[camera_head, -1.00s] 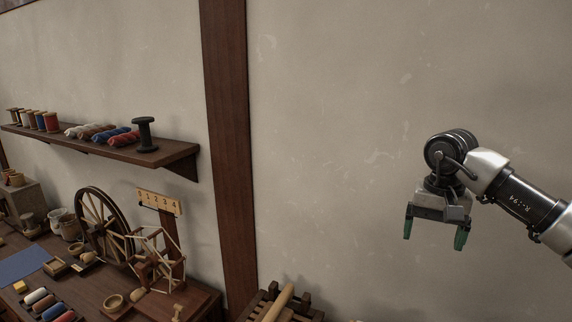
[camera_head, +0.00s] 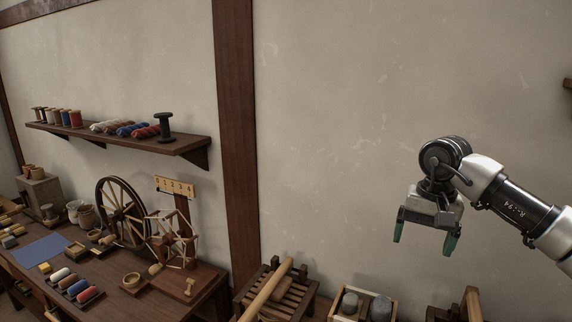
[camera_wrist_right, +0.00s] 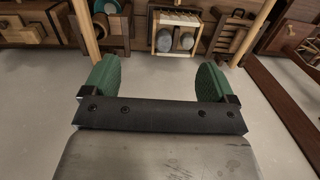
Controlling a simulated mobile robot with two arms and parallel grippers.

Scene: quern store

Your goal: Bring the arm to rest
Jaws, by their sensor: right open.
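My right gripper (camera_head: 424,236) hangs in the air at the right of the head view, its arm coming in from the right edge. Its two green fingertips point down and stand wide apart with nothing between them. The gripper touches nothing. My left gripper does not show in either view.
A wooden workbench (camera_head: 128,306) with a spinning wheel (camera_head: 124,212) stands at left, below a wall shelf (camera_head: 150,143) of spools and yarn. A slatted wooden rack (camera_head: 300,290) and a crate with grey stones (camera_head: 349,303) stand low at centre. The wall behind the gripper is bare.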

